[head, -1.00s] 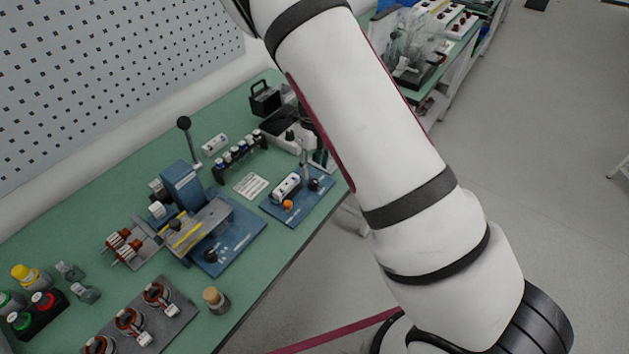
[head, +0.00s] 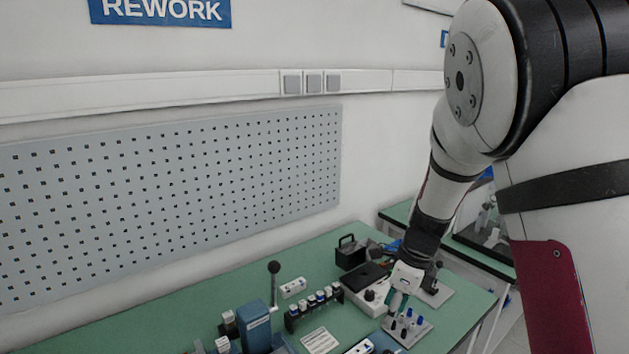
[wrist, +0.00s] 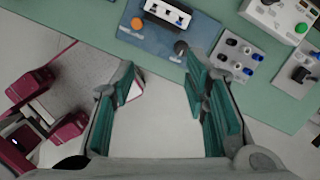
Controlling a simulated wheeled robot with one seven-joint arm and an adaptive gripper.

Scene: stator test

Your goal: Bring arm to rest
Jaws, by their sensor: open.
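My gripper (wrist: 165,95) is open in the wrist view, with its two green-padded fingers apart and nothing between them. Below the fingers is pale floor, just off the front edge of the green bench (wrist: 120,28). In the head view my arm reaches down from the right, and my gripper (head: 398,298) shows small over the right part of the bench, close in the picture to a plate with blue and black posts. Whether it touches anything there cannot be told.
A blue fixture (wrist: 150,38) with an orange knob and a post plate (wrist: 238,58) lie near the bench edge. A pegboard (head: 180,200) is behind.

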